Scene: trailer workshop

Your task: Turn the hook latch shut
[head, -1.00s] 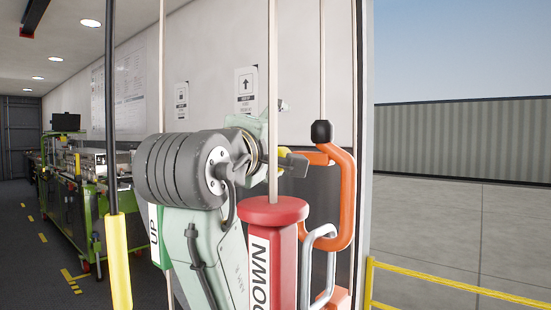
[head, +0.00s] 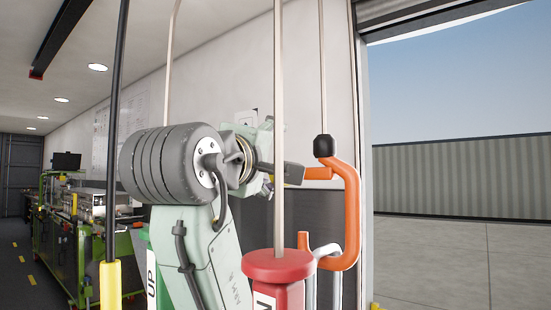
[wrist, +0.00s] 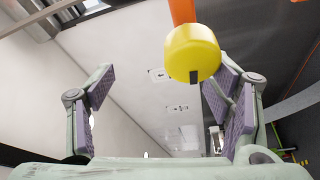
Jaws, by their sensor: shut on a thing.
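A yellow rounded knob (wrist: 192,52) on the end of an orange bar (wrist: 182,11) shows in the wrist view; I take it for the hook latch's handle. My gripper (wrist: 160,92) is on the knob, with the right finger up against it. A gap shows beside the left finger in this view. In the head view my gripper (head: 290,172) is at the end of the grey arm, left of an orange hook-shaped bar (head: 350,215). I cannot tell how far the latch is turned.
A red DOWN handle (head: 280,263) on a pale cord hangs close below my gripper. A green UP handle (head: 160,260) hangs behind my arm. A yellow handle (head: 110,285) hangs at left. The doorway opens at right. A green workbench (head: 75,235) stands far left.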

